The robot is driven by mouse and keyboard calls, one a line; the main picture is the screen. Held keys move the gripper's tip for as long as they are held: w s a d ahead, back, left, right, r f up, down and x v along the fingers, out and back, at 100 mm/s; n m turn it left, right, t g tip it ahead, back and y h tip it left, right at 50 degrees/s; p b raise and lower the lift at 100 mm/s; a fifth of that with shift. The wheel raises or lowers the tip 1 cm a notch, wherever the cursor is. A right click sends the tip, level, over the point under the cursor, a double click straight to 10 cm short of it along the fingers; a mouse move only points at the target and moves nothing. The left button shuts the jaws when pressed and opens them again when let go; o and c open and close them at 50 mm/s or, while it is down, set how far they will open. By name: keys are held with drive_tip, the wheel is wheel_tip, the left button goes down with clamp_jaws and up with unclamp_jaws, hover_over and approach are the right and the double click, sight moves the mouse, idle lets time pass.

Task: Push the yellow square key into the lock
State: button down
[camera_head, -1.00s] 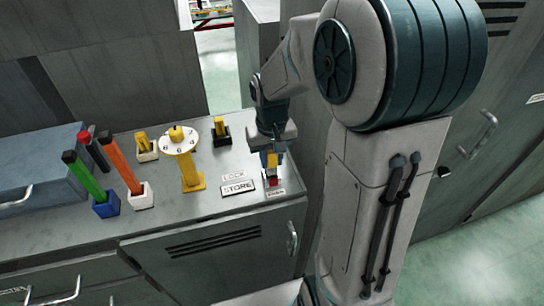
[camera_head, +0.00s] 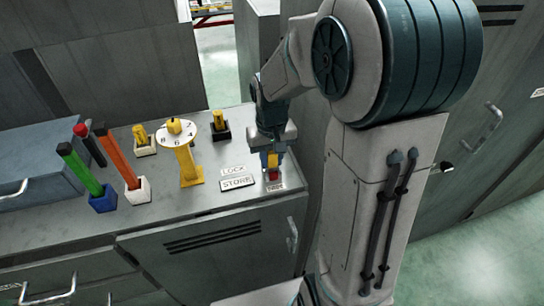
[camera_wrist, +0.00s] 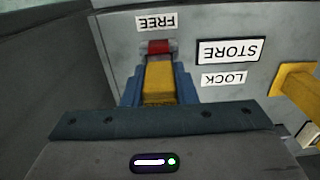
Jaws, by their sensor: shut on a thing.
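My gripper (camera_head: 273,168) is shut on a yellow block-shaped key (camera_head: 273,160), just above the bench top at its right front. In the wrist view, the yellow key (camera_wrist: 158,85) sits between my blue fingers (camera_wrist: 158,88). A red piece (camera_wrist: 159,47) shows at the key's far end, beside the FREE label (camera_wrist: 156,23). It also shows under the key in the head view (camera_head: 273,174). I cannot tell whether the red piece belongs to the key or to a socket. The LOCK label (camera_head: 232,170) and STORE label (camera_head: 237,182) lie left of my gripper.
A yellow post with a numbered white dial (camera_head: 176,132) stands left of my gripper. Behind it are yellow pieces in a black holder (camera_head: 220,133) and a white holder (camera_head: 145,150). Green (camera_head: 80,168) and orange (camera_head: 118,160) bars stand farther left by a blue-grey case (camera_head: 35,155).

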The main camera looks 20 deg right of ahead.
drive_tip(key=shift+f+b, duration=0.3)
drive_tip(key=shift+f, duration=0.2)
drive_tip(key=c, duration=1.1)
unclamp_jaws()
drive_tip(key=shift+r, duration=0.1)
wheel_tip(320, 180, up, 14)
drive_tip(key=shift+f, duration=0.1)
drive_tip(key=shift+s, duration=0.1)
